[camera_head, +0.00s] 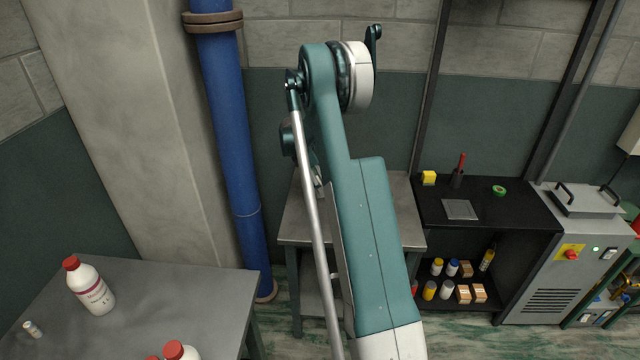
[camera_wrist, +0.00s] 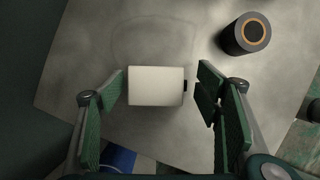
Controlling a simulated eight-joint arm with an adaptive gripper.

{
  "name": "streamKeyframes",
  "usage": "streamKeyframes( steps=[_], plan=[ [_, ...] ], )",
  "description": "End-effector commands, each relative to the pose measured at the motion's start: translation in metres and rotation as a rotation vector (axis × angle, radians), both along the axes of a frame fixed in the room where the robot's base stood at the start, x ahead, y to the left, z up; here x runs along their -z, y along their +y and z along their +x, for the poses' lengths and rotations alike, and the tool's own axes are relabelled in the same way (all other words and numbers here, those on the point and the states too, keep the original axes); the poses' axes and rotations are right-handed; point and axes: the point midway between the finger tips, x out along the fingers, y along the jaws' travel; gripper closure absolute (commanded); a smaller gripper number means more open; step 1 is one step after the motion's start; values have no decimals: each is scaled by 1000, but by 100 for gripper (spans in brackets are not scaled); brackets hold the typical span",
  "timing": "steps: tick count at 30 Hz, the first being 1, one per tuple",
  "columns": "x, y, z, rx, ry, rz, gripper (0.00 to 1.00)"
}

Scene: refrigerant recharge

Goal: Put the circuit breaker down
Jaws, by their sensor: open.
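The circuit breaker appears to be the pale, box-shaped block (camera_wrist: 155,86) on the grey metal table (camera_wrist: 85,50) in the wrist view. A small black part sticks out from its right side. My gripper (camera_wrist: 161,96) is open, with one green-padded finger on each side of the block. A gap shows between the block and the right finger; the left finger is very close to the block, and I cannot tell if they touch. In the head view my arm hides the gripper and the block.
A dark cylinder with an orange ring (camera_wrist: 246,34) stands right of the block. In the head view, the grey table (camera_head: 292,233) stands between a blue pipe (camera_head: 228,120) and a black shelf unit (camera_head: 520,215). A nearer table (camera_head: 170,300) holds white bottles.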

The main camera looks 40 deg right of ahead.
Motion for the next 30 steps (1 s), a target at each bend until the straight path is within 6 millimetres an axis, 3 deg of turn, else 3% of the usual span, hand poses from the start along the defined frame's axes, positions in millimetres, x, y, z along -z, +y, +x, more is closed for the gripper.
streamKeyframes(
  steps=[8, 14, 30],
  plan=[
    [-3, 0, 0, 0, 0, 0, 36],
    [-16, 5, 2, 0, 0, 0, 36],
    [-92, 34, 14, 0, -1, 0, 36]
  ],
)
